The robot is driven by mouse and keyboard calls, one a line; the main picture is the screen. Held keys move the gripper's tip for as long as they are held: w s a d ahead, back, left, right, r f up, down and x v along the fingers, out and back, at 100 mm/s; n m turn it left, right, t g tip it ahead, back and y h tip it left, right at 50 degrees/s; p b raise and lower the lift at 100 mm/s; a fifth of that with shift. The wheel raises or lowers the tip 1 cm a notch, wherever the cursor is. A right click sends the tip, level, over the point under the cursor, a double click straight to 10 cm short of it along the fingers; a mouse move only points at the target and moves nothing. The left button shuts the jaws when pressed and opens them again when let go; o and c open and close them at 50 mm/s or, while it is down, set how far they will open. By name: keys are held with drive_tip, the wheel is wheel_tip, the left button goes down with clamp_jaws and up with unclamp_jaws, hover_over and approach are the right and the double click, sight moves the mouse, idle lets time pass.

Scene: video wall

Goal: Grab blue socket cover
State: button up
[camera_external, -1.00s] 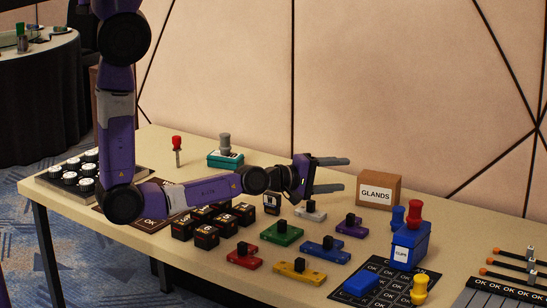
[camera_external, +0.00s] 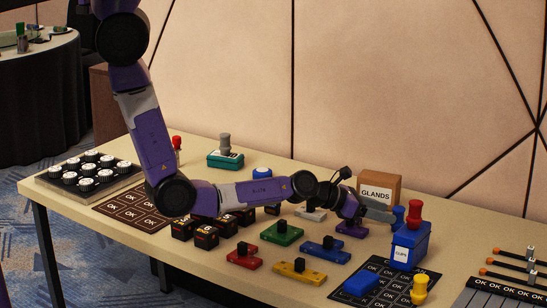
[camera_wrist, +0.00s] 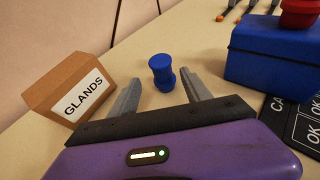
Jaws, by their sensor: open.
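A blue spool-shaped piece (camera_wrist: 162,72) stands upright on the table in the wrist view, between and just beyond my spread fingertips. It also shows in the external view (camera_external: 397,218), beside the blue box. My gripper (camera_wrist: 159,88) is open and empty, pointing at this piece; in the external view my gripper (camera_external: 377,214) is low over the table, in front of the GLANDS box. I cannot tell whether this piece or the blue plate with a black knob (camera_external: 325,250) is the socket cover.
The GLANDS carton (camera_wrist: 72,92) is close on the left of my gripper. A blue lidded box (camera_wrist: 270,62) with a red piece (camera_wrist: 300,12) on top is close on the right. Several coloured plates with knobs and a yellow piece (camera_external: 419,289) stand nearer the front.

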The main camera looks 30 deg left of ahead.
drive_tip(key=b+x, duration=0.1)
drive_tip(key=x, duration=0.4)
drive_tip(key=shift+s+d+f+b, duration=0.1)
drive_tip(key=shift+d+f+b, duration=0.05)
drive_tip(key=shift+d+b, duration=0.15)
drive_tip(key=shift+a, duration=0.1)
clamp_jaws()
